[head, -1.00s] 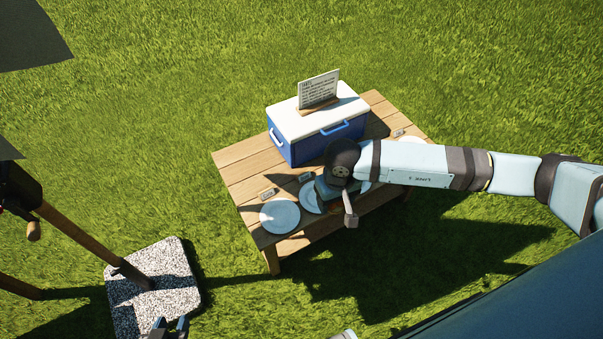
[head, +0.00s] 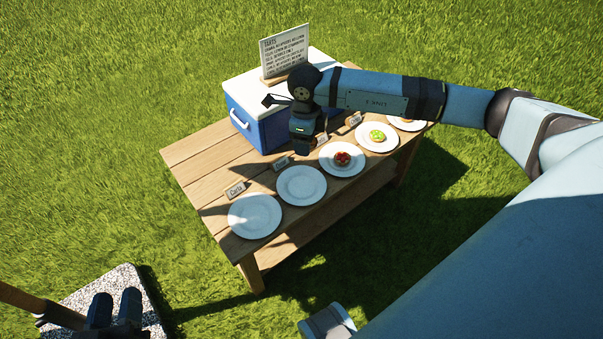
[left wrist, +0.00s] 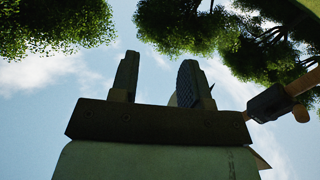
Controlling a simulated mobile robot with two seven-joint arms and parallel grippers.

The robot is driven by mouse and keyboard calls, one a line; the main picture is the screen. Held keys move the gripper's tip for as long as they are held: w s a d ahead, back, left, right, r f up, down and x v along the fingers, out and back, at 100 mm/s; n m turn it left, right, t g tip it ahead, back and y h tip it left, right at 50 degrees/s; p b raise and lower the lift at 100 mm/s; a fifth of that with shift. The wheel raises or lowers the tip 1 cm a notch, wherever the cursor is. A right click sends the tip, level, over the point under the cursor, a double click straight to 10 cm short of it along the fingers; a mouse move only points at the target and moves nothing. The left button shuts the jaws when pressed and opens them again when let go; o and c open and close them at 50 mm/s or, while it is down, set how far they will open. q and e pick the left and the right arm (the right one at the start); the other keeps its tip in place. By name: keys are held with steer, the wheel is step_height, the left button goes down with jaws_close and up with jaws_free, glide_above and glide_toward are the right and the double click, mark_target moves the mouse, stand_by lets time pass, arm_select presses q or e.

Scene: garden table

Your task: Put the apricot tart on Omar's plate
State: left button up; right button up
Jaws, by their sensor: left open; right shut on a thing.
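A row of white plates lines the table's near edge in the head view. The nearest plate (head: 255,216) and the second plate (head: 301,185) are empty. The third holds a red-topped tart (head: 342,159), the fourth a green-topped tart (head: 377,136). A fifth plate (head: 407,124) is partly behind my right arm, with something orange on it. Which is Omar's plate I cannot read. My right gripper (head: 303,147) points down beside the cooler, behind the second and third plates. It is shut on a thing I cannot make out. My left gripper (head: 114,303) is open and empty; its fingers show in the left wrist view (left wrist: 161,80).
A blue cooler (head: 262,128) with a white lid stands at the back of the wooden table (head: 205,160). A lettered sign (head: 285,50) stands on it. Small name cards (head: 235,190) stand behind the plates. A speckled stone base (head: 85,300) with a pole is at lower left.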

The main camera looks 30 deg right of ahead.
steer(key=f+m+b, duration=0.1)
steer(key=w+d+f+m+b, duration=0.1)
steer(key=f+m+b, duration=0.1)
steer(key=m, duration=0.1)
steer(key=shift+w+d+f, duration=0.2)
steer(key=shift+d+f, duration=0.05)
steer(key=shift+d, duration=0.05)
steer(key=m+b, duration=0.2)
steer(key=m, duration=0.1)
steer(key=b, duration=0.5)
glide_above(307, 193)
step_height(307, 193, down, 16)
steer(key=shift+w+d+r, duration=0.1)
arm_select(q)
step_height(307, 193, down, 8)
steer(key=d+g+h+b, duration=0.1)
steer(key=d, duration=0.1)
steer(key=shift+s+r+m+h, duration=0.25)
steer(key=shift+m+h, duration=0.15)
arm_select(e)
steer(key=shift+f, duration=2.3)
steer(key=shift+f, duration=0.35)
steer(key=o, duration=0.9)
arm_select(q)
steer(key=shift+f, duration=0.2)
